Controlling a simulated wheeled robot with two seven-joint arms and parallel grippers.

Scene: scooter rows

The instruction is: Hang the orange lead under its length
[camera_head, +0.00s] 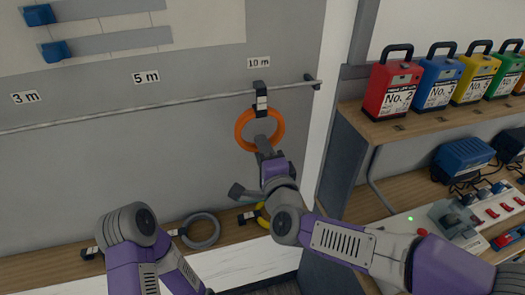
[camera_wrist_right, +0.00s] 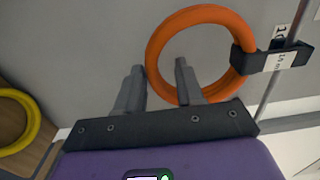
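The orange lead (camera_head: 240,130) is a coiled ring hanging from the wall rail by a black clip with a white tag (camera_head: 261,101), under the "10 m" label (camera_head: 258,63). In the right wrist view the orange lead (camera_wrist_right: 208,13) hangs by its clip (camera_wrist_right: 268,59) at the upper right. My right gripper (camera_head: 264,143) is at the ring's lower part. In the wrist view its fingers (camera_wrist_right: 158,85) are spread apart, with the ring's lower left side close by; contact cannot be told. My left arm shows at the lower left, but its gripper is not seen.
The rail (camera_head: 180,100) also runs under the "5 m" and "3 m" labels. A grey lead (camera_head: 201,231) and a yellow lead (camera_head: 262,217) lie on the low wooden ledge. Coloured cases, including a red one (camera_head: 390,92), stand on the shelf at right.

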